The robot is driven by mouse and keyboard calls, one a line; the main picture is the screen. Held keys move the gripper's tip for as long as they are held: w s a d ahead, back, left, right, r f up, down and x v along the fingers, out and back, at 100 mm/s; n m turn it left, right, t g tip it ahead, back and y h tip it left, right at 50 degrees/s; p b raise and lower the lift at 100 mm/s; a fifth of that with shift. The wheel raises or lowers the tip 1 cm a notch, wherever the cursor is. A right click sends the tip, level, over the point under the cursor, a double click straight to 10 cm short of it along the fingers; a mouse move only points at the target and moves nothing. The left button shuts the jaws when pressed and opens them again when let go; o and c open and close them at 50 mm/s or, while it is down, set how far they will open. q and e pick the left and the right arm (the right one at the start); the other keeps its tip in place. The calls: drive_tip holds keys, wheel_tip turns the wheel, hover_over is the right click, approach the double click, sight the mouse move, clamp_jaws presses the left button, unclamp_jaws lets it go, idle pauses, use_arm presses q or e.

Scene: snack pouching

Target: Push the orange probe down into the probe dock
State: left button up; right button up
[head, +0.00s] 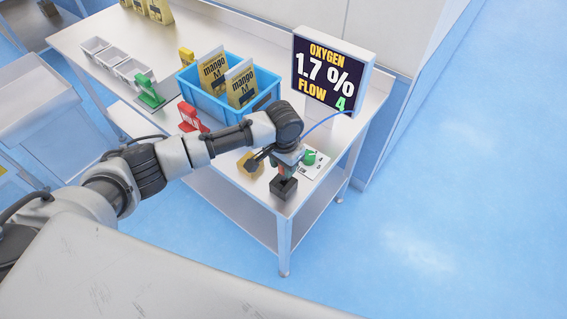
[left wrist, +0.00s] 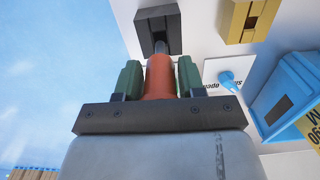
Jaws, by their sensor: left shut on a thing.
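The orange probe (left wrist: 160,80) is held between the green-padded fingers of my left gripper (left wrist: 160,68). Its grey tip points at the slot of the black probe dock (left wrist: 159,22), and the two overlap in the left wrist view. I cannot tell how deep the tip sits. In the head view the dock (head: 284,189) stands near the table's front right corner, with my left gripper (head: 284,166) just above it. The probe is mostly hidden there. My right gripper is not in view.
A tan slotted block (head: 249,164) stands left of the dock. A blue bin (head: 215,108) holds mango pouches. A screen (head: 331,68) reads oxygen 1.7 % and flow 4, with a blue cable (head: 325,121) beside it. Red (head: 190,118) and green (head: 149,94) pieces stand further left.

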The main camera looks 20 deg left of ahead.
sight(284, 179)
use_arm(q)
drive_tip(key=shift+p, duration=0.45)
drive_tip(key=shift+f+b, duration=1.4)
drive_tip(key=shift+f, duration=1.25)
drive_tip(key=o, duration=1)
drive_tip(key=shift+o, duration=0.2)
wheel_tip(284, 179, up, 11)
drive_tip(key=shift+f+b, duration=0.1)
drive_tip(key=shift+b, duration=0.9)
